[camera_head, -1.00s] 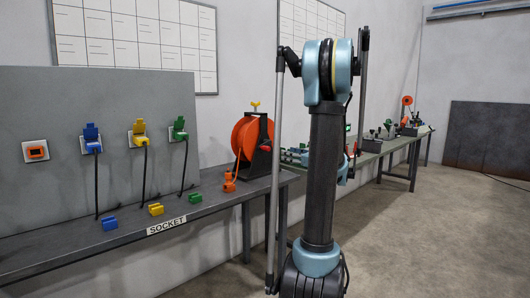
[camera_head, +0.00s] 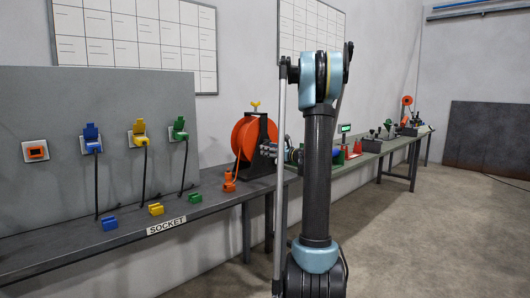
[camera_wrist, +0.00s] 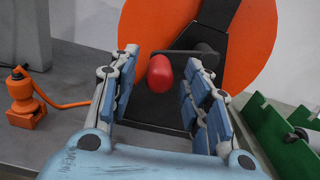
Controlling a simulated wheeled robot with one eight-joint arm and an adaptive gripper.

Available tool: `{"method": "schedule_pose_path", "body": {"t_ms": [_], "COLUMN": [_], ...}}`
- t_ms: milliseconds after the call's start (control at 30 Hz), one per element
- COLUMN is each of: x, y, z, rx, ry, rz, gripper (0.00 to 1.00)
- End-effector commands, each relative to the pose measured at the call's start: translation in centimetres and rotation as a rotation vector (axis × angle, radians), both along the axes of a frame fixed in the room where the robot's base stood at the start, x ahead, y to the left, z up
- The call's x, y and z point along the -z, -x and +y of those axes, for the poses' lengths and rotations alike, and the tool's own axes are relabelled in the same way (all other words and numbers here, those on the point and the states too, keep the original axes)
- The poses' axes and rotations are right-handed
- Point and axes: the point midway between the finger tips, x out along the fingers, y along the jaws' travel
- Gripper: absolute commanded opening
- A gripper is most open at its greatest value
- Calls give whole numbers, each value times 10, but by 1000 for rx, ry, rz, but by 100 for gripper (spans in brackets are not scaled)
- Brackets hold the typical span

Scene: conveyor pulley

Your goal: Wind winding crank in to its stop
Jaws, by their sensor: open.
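The orange cable reel (camera_head: 246,138) stands on the grey bench in a black frame, with a yellow knob on top. In the wrist view its orange disc (camera_wrist: 260,55) fills the upper part. The winding crank is a dark arm (camera_wrist: 183,53) with a red knob (camera_wrist: 160,70) at its left end. My gripper (camera_wrist: 168,75) is open, its blue-padded fingers on either side of the red knob, nearer the left finger. I cannot tell whether either finger touches it. In the head view my gripper (camera_head: 268,150) is at the reel's right side, and the crank is hidden.
A green tray (camera_wrist: 285,145) is to the right. Blue, yellow and green sockets (camera_head: 138,133) with hanging cables are on the grey panel at left.

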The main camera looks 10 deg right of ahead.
Motion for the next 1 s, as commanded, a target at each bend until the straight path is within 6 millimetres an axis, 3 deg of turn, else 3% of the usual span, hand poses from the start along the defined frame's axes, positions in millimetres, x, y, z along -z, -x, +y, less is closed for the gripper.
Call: {"method": "schedule_pose_path", "body": {"t_ms": [233,600,800,1000], "x": [0,0,0,0], "y": [-21,-24,-24,-24], "z": [15,18,18,18], "rx": [-2,0,0,-1], "ry": [0,0,0,-1], "rz": [0,0,0,1], "gripper": [44,44,1,0]}}
